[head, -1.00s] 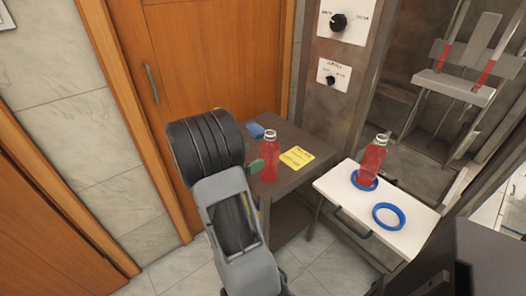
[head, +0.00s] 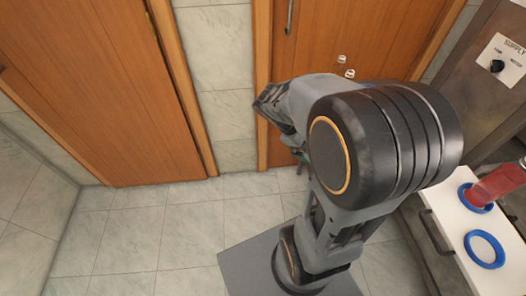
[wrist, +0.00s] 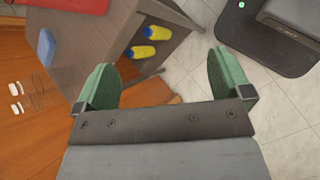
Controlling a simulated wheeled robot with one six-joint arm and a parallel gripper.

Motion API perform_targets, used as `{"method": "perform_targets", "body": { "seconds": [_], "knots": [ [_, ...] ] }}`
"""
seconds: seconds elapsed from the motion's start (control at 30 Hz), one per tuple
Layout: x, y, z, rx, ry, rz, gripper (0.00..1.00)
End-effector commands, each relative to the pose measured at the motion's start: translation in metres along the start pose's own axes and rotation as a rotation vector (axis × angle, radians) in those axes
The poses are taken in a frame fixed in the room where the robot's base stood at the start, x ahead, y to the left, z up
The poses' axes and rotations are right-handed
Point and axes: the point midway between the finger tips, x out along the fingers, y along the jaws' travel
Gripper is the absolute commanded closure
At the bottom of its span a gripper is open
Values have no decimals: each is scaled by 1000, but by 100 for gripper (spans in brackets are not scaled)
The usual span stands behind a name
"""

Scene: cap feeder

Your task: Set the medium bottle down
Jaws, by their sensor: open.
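My gripper (wrist: 164,82) is open in the wrist view, its two green fingers spread wide with nothing between them. In the head view my arm hides most of it. One red bottle (head: 497,184) with a clear top stands at the right edge of the head view, its base at a blue ring (head: 473,198) on the white shelf (head: 437,221). A second blue ring (head: 485,250) beside it is empty. The other red bottle is not visible now. I cannot tell which bottle is the medium one.
A grey-brown table (wrist: 92,50) fills the upper left of the wrist view, with a blue object (wrist: 47,45) on top and two yellow-and-blue items (wrist: 142,51) lower down. Wooden doors (head: 105,90) stand behind. Tiled floor (head: 130,225) is open at left.

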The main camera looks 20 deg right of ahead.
Motion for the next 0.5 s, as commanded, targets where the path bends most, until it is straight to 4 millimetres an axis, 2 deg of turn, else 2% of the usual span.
{"method": "perform_targets", "body": {
  "seconds": [0.1,0.2,0.3,0.5],
  "knots": [
    [-29,-38,-15,181,262,-119,3],
    [-54,-63,-27,309,444,-229,3],
    [-75,-81,-34,411,581,-330,3],
    [-102,-99,-40,523,729,-459,3]
  ]
}}
